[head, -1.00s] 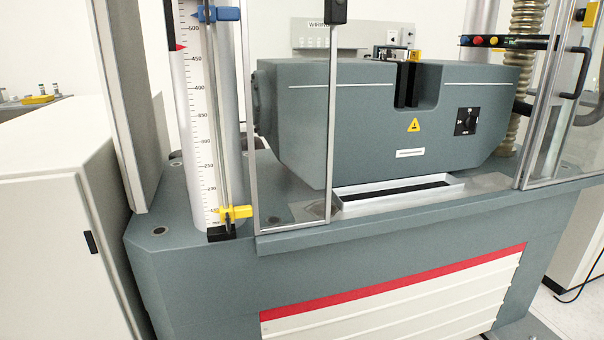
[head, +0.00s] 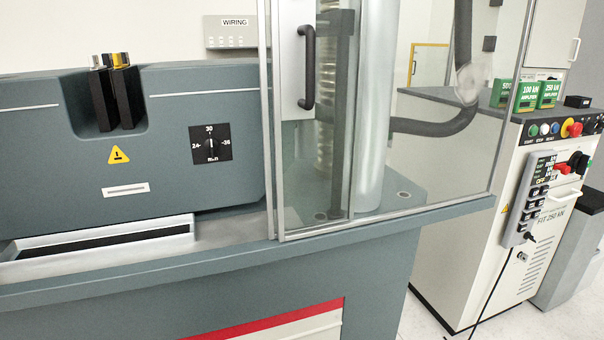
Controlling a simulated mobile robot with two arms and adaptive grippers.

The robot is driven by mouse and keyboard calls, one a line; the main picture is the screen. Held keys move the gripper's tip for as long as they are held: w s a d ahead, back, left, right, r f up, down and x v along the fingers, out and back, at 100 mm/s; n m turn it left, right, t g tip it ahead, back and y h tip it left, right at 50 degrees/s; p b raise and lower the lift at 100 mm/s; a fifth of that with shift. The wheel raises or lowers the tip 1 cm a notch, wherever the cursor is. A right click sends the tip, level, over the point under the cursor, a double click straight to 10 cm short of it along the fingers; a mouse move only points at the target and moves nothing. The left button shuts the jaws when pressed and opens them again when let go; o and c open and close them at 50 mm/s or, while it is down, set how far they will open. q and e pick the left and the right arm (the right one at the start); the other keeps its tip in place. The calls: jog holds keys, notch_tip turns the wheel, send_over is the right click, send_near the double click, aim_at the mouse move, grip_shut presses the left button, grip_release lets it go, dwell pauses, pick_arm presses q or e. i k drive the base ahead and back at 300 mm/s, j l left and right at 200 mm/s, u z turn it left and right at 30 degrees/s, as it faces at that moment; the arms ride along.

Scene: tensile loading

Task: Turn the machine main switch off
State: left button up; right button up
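The machine's control cabinet (head: 470,240) stands at the right of the head view. Its sloped top panel carries a row of coloured buttons and a red button on a yellow base (head: 571,129). Below these, on the front, are a red part (head: 563,169) and a black round knob (head: 578,162), partly overlapped by a grey handheld control box (head: 524,200). I cannot tell which of these is the main switch or how it is set. A black dial (head: 211,145) marked 24, 30 and 36 is on the machine's crosshead. Neither of my grippers is in view.
The testing machine's grey base (head: 250,270) fills the left and middle. A framed clear guard door with a black handle (head: 308,67) stands between it and the cabinet. Green amplifier boxes (head: 548,94) sit on the cabinet. A cable hangs to the floor in front.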

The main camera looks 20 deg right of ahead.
aim_at(580, 164)
jog(key=l, duration=0.9)
jog(key=k+l, duration=0.1)
jog(key=l, duration=0.8)
jog(key=i+l+z, duration=0.1)
jog(key=l+z, duration=0.25)
jog(key=i+l+z, duration=0.15)
jog(key=l+z, duration=0.2)
jog(key=l, duration=0.2)
jog(key=l+z, duration=0.1)
jog(key=z, duration=0.25)
jog(key=i+l+z, duration=0.1)
jog(key=z, duration=0.3)
